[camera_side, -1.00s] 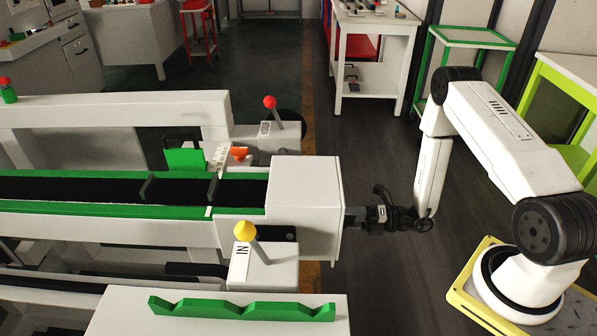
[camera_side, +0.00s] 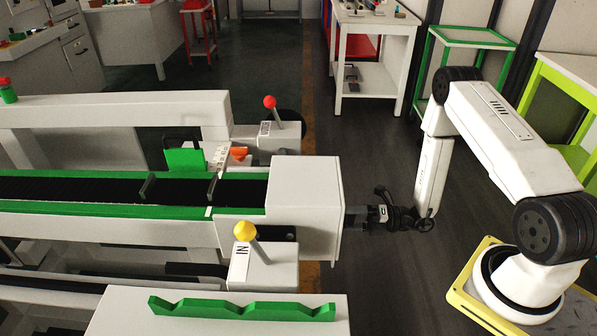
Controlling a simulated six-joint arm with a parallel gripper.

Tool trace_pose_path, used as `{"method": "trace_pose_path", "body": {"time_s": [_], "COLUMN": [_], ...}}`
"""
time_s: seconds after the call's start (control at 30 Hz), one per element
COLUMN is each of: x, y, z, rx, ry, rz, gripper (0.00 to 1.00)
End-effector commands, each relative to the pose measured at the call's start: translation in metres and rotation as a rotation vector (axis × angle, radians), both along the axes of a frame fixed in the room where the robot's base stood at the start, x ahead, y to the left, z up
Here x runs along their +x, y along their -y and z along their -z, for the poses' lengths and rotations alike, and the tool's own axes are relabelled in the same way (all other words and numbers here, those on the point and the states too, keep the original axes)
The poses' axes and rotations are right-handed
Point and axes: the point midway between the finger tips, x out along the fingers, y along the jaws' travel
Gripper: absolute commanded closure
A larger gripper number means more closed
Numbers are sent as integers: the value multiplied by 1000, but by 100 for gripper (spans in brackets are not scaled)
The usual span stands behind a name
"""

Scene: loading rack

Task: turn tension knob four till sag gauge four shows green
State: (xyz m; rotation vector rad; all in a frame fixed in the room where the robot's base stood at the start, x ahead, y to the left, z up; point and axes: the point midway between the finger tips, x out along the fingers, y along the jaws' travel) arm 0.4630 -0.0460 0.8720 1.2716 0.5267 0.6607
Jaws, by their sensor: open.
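My gripper (camera_side: 355,215) is level and points left at the right end face of the white end housing (camera_side: 310,200) of the conveyor. The jaws are open, and their tips are at or very close to that face. I cannot tell whether they touch anything. Tension knob four cannot be made out; the gripper and the housing's edge may hide it. Sag gauge four and its colour cannot be made out in this view.
A yellow-knobbed lever (camera_side: 244,231) and a red-knobbed lever (camera_side: 270,102) stand either side of the conveyor belt (camera_side: 90,189). A green notched rail (camera_side: 240,309) lies in front. A white table (camera_side: 375,24) stands behind. The floor between housing and arm base is clear.

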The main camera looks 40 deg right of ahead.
Motion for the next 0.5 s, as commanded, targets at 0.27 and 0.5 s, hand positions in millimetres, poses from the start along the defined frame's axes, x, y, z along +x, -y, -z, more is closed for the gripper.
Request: {"method": "trace_pose_path", "body": {"time_s": [0.27, 0.5], "x": [-13, -31], "y": [14, 32], "z": [0, 0], "rx": [1, 0], "ry": [-1, -1], "rz": [4, 4], "gripper": [0, 0]}}
